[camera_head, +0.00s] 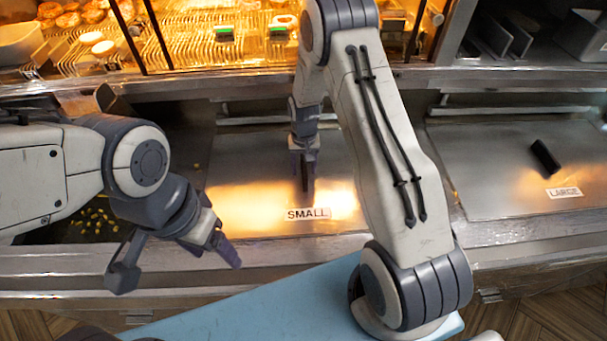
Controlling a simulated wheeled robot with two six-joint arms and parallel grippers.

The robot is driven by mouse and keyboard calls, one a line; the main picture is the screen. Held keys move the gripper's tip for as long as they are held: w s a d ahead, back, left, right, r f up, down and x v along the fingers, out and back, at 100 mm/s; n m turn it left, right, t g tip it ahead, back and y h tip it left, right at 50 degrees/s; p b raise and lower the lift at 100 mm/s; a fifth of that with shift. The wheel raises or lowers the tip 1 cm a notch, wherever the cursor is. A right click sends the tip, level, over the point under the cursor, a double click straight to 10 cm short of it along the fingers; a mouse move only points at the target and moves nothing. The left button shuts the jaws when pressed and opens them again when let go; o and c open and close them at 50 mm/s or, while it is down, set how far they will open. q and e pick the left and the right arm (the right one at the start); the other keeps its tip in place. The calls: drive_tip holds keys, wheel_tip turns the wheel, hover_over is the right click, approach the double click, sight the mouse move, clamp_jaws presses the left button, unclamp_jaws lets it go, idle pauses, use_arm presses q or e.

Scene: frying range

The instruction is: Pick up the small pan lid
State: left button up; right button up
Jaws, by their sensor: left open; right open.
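The small pan lid (245,195) is a flat metal cover with a white "SMALL" label, lying in the counter at the centre. My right gripper (304,182) points down over the middle of this lid, behind the label. Its fingers and a dark upright shape overlap there, so I cannot tell the lid's handle from the fingers or whether they touch. My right arm hides the lid's right part. My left gripper (232,258) is open and empty, low over the counter's front edge, left of the label.
A large lid (490,180) with a black handle (545,157) and a "LARGE" label (564,193) lies to the right. An uncovered pan with yellow pieces (92,216) is at the left, partly behind my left arm. A lit rack (180,50) with food stands behind.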

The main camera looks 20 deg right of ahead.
clamp_jaws()
drive_tip(key=shift+r, duration=0.1)
idle(1.2)
